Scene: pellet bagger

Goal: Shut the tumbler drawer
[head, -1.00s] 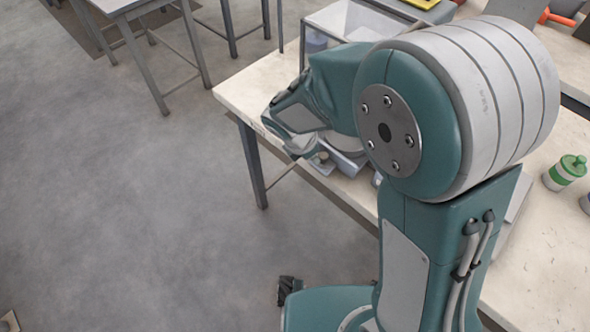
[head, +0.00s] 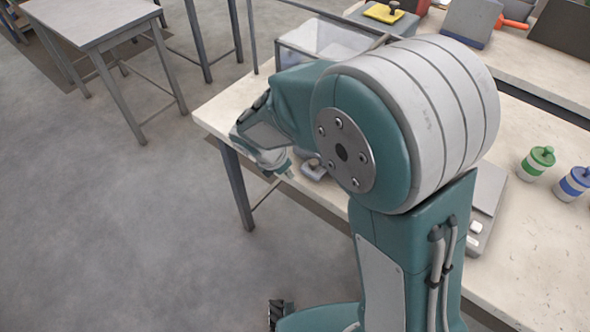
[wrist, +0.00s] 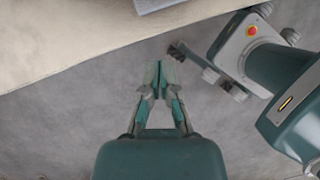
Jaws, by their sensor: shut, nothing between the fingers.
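A small grey metal part with a round knob (head: 313,168), probably the front of the tumbler drawer, shows at the table's near edge in the head view. My arm hides the rest of the tumbler, and I cannot tell how far the drawer stands out. My gripper (head: 284,170) is just left of this part, apart from it as far as I can see. In the wrist view my gripper (wrist: 159,74) is shut and empty, with bare floor behind its fingertips. A grey edge (wrist: 155,4) at the top of the wrist view may belong to the tumbler.
The pale worktable (head: 222,112) has a clear left corner. A clear bin (head: 325,38) stands behind my arm. A green-lidded jar (head: 537,163), a blue-lidded jar (head: 573,183) and a grey scale (head: 487,205) are at right. The floor (head: 120,230) at left is open.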

